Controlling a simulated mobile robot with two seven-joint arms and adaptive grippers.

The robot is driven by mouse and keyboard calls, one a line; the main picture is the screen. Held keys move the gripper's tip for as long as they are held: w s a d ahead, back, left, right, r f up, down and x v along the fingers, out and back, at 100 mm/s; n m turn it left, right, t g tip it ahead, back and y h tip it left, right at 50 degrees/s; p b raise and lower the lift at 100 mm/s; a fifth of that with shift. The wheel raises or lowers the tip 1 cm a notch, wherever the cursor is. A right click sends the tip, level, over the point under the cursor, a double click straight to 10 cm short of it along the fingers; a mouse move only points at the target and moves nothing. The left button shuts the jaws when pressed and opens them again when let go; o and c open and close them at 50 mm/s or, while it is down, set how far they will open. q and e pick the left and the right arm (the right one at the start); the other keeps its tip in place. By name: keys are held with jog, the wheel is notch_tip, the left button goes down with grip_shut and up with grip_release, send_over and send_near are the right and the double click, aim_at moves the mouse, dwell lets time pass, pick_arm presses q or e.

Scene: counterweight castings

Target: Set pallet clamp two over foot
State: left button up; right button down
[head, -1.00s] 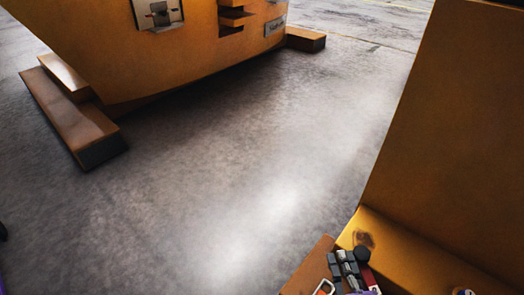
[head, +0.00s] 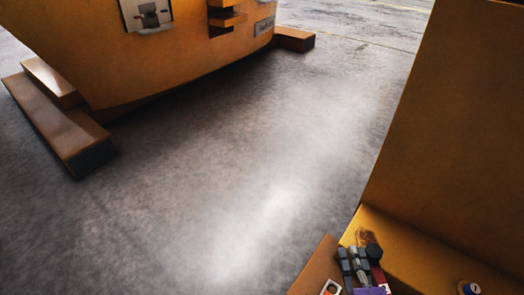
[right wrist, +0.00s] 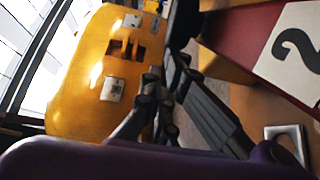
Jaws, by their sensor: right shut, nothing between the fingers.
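My right gripper (head: 361,254) is at the bottom of the head view, in front of the orange casting's low ledge (head: 425,250). Its dark fingers are shut and empty; they also show in the right wrist view (right wrist: 174,70). A dark red piece with a white plate marked "2" (right wrist: 294,45), apparently clamp two, is to the right of the fingers in the wrist view. A small bit of red (head: 378,274) shows beside the gripper in the head view. I cannot tell whether the fingers touch the clamp. How the clamp sits on a foot is hidden. My left gripper is not in view.
A large orange casting (head: 165,60) stands at the upper left on rust-brown blocks (head: 62,125). The tall orange face (head: 460,120) rises at the right. A brown block (head: 312,268) is left of the gripper. Grey floor (head: 210,180) between the castings is clear.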

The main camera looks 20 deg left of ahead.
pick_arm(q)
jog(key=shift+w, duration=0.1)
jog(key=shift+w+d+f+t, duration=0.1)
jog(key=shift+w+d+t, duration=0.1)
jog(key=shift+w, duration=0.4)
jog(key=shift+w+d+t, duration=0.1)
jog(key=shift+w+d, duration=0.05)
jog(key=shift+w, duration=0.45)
pick_arm(e)
jog(key=v, duration=1.2)
jog(key=shift+s+d, duration=0.1)
